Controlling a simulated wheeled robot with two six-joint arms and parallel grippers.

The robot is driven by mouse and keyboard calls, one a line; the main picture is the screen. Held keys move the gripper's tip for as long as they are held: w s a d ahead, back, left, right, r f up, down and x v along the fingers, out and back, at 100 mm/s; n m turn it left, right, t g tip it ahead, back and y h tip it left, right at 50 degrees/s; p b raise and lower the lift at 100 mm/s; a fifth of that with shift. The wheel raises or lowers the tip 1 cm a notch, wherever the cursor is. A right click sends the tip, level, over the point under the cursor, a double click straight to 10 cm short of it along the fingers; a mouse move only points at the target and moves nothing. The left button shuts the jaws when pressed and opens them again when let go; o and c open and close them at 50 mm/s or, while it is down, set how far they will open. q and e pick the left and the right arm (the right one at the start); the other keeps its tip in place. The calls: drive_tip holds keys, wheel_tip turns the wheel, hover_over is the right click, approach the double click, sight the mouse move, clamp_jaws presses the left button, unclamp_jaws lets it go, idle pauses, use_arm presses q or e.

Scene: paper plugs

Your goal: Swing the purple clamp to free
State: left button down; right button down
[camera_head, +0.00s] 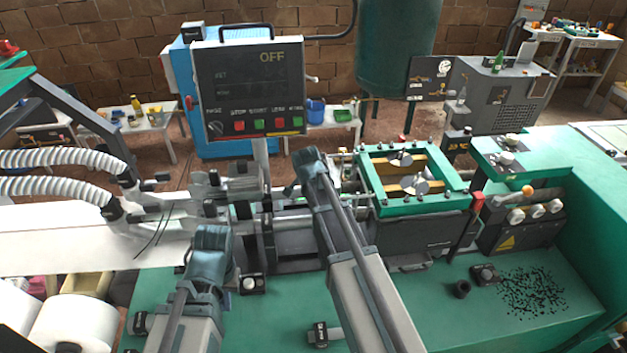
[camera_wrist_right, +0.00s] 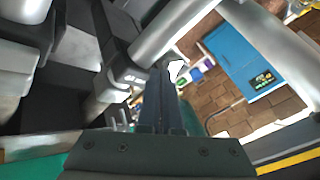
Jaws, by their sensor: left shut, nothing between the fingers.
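I cannot make out a purple clamp in either view; it may be hidden behind my arms or the machine parts. My left gripper (camera_head: 212,238) is shut and empty, low in front of the grey clamp and roller assembly (camera_head: 240,185) in the head view. My right gripper (camera_head: 308,160) reaches further in, over the middle of the machine beside the green frame (camera_head: 415,208). In the right wrist view its dark fingers (camera_wrist_right: 163,95) lie close together among grey metal bars, and what is between their tips is unclear.
A control panel (camera_head: 250,85) reading OFF stands behind the assembly. Two ribbed white hoses (camera_head: 60,160) come in from the left. A red-topped lever (camera_head: 476,203) is right of the green frame. The green bed (camera_head: 440,310) in front holds small black parts and dark scraps.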

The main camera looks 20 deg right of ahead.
drive_tip(key=shift+w+a+m+g+h, duration=0.3)
drive_tip(key=shift+w+a+m+h, duration=0.4)
drive_tip(key=shift+m, duration=0.4)
drive_tip(key=shift+w+a, duration=0.25)
drive_tip(key=shift+w, duration=0.3)
drive_tip(key=shift+w+a, duration=0.2)
drive_tip(key=shift+w, duration=0.3)
